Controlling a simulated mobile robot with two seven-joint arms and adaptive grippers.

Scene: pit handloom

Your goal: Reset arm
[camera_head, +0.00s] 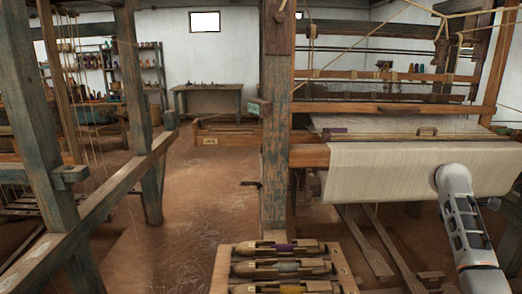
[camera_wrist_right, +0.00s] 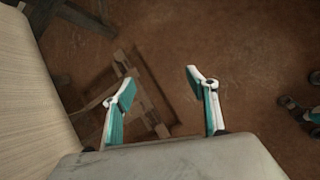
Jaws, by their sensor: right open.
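My right arm (camera_head: 463,225) comes in at the lower right of the head view, in front of the pale cloth (camera_head: 385,170) on the loom's front beam. Its gripper is not clearly seen there. In the right wrist view, my right gripper (camera_wrist_right: 161,85) has its two teal and white fingers spread apart with nothing between them. Brown floor (camera_wrist_right: 225,45) lies below it, and a wooden frame (camera_wrist_right: 130,85) shows partly behind the left finger. The pale cloth also fills the left edge of the wrist view (camera_wrist_right: 28,95). My left gripper is in neither view.
A wooden tray (camera_head: 222,270) with several shuttles (camera_head: 285,268) stands at the bottom centre. A thick loom post (camera_head: 275,150) rises behind it. Another timber frame (camera_head: 45,130) stands at the left. The floor (camera_head: 190,210) between is open. A bench (camera_head: 208,88) stands at the back wall.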

